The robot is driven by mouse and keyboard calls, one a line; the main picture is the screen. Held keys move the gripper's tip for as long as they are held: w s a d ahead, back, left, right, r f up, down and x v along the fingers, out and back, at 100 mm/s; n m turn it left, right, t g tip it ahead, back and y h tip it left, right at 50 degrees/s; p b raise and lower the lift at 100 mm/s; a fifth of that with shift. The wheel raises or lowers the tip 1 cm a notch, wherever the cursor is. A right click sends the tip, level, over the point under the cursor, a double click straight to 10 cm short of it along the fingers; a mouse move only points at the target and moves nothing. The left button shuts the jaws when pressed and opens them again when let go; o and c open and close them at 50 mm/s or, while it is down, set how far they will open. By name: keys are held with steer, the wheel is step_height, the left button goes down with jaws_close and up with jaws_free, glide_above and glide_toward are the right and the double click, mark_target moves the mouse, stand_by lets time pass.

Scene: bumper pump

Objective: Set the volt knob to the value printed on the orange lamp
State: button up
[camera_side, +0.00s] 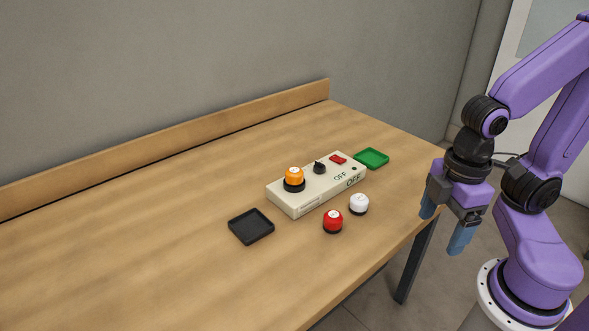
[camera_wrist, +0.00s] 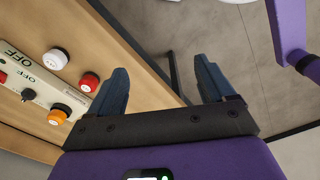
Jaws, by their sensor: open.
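The orange lamp (camera_side: 294,176) sits in a black ring at the left end of a cream control box (camera_side: 283,201) on the table. It also shows in the wrist view (camera_wrist: 57,115); its printed value is too small to read. The black volt knob (camera_side: 319,168) stands on the box's top, right of the lamp, near "OFF" lettering; its pointer direction cannot be made out. In the wrist view the knob (camera_wrist: 28,95) is partly visible. My gripper (camera_side: 444,228) is open and empty, at the table's right edge, well apart from the box.
A red lamp (camera_side: 333,222) and a white lamp (camera_side: 359,204) stand in front of the box. A black tray (camera_side: 251,227) is at the left, a green tray (camera_side: 372,158) behind the right end. A red switch (camera_side: 338,159) is on the box. The left table is clear.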

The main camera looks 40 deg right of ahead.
steer(key=c, duration=0.4)
steer(key=shift+o, duration=0.2)
steer(key=w+a+r+m, duration=0.1)
steer(key=w+a+r, duration=0.1)
steer(key=w, duration=0.3)
steer(key=w+a+r, duration=0.1)
steer(key=w+a, duration=0.1)
steer(key=w, duration=0.4)
steer(key=m, duration=0.4)
glide_above(320, 163)
step_height(320, 163, down, 16)
steer(key=shift+w+f, duration=0.1)
steer(key=c, duration=1)
